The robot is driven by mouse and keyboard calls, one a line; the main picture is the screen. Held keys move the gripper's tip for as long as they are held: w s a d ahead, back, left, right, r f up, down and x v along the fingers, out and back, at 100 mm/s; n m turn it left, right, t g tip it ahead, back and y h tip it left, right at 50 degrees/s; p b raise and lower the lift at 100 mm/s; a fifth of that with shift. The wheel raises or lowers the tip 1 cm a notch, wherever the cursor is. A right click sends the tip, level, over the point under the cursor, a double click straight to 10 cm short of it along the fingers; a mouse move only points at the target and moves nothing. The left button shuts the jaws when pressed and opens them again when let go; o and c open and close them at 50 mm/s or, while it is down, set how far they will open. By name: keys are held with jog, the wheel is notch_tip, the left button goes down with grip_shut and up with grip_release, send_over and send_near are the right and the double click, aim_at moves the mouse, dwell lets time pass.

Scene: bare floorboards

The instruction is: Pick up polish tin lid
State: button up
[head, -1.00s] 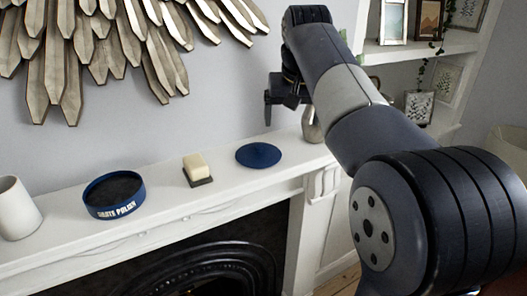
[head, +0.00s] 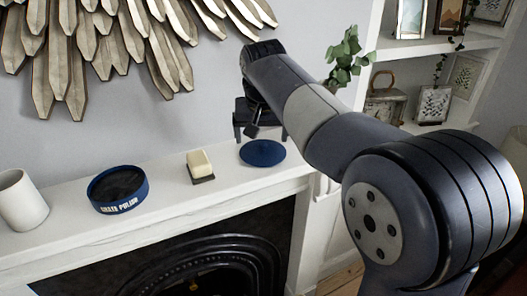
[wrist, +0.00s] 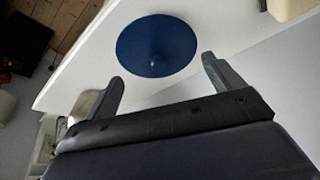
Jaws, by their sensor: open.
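The polish tin lid (head: 262,153) is a round dark blue disc lying flat on the white mantel shelf. In the wrist view the lid (wrist: 157,42) shows a small raised knob at its centre. My gripper (head: 260,136) is above the lid and appears close to it in the head view. In the wrist view my gripper (wrist: 163,75) has its two fingers apart with nothing between them, and the lid lies just beyond the fingertips. The open blue polish tin (head: 118,190), dark inside and with white lettering, stands further left on the mantel.
A cream block on a dark base (head: 200,165) sits on the mantel between tin and lid. A white cup (head: 22,200) stands at the left end. The mantel (head: 165,205) has bare room between tin and block. A wooden wall ornament (head: 130,40) hangs above.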

aim_at(263, 145)
jog(key=x, duration=0.2)
jog(key=p+x, duration=0.1)
jog(key=shift+w+d+f, duration=0.2)
jog(key=shift+w, duration=0.3)
jog(key=shift+w+f, duration=0.2)
jog(key=shift+f, duration=0.35)
jog(key=shift+c, duration=0.5)
jog(key=shift+s+f, duration=0.2)
grip_shut()
